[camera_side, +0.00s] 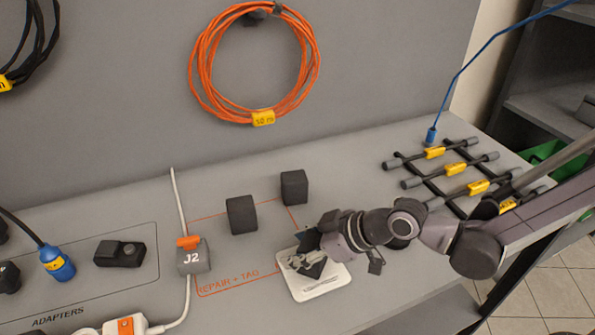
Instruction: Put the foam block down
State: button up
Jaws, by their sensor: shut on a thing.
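My gripper (312,262) reaches in from the right and points down over a white flat pad (322,286) on the grey bench. Its jaws are shut on a dark grey piece (308,241), which I take to be the foam block. The gripper hides much of it. I cannot tell whether it touches the pad or hangs just above it.
A black rack with yellow tags (453,169) is at the right. Orange cable (199,75) hangs on the wall.

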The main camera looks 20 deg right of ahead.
jog(key=shift+f, duration=0.1)
jog(key=o, duration=0.9)
jog(key=shift+o, duration=0.2)
jog(key=shift+v, duration=6.05)
jog(key=s+d+m+h, duration=0.2)
jog(key=d+m+h, duration=0.1)
jog(key=d, duration=0.9)
jog(key=s+d+r+m+h, duration=0.1)
jog(key=d+m, duration=0.5)
jog(key=d, duration=0.6)
jog(key=s+h, duration=0.1)
jog(key=h, duration=0.1)
jog(key=shift+s+d+h, duration=0.25)
jog(key=shift+d+h, duration=0.05)
jog(key=shift+d, duration=0.1)
jog(key=shift+r, duration=0.1)
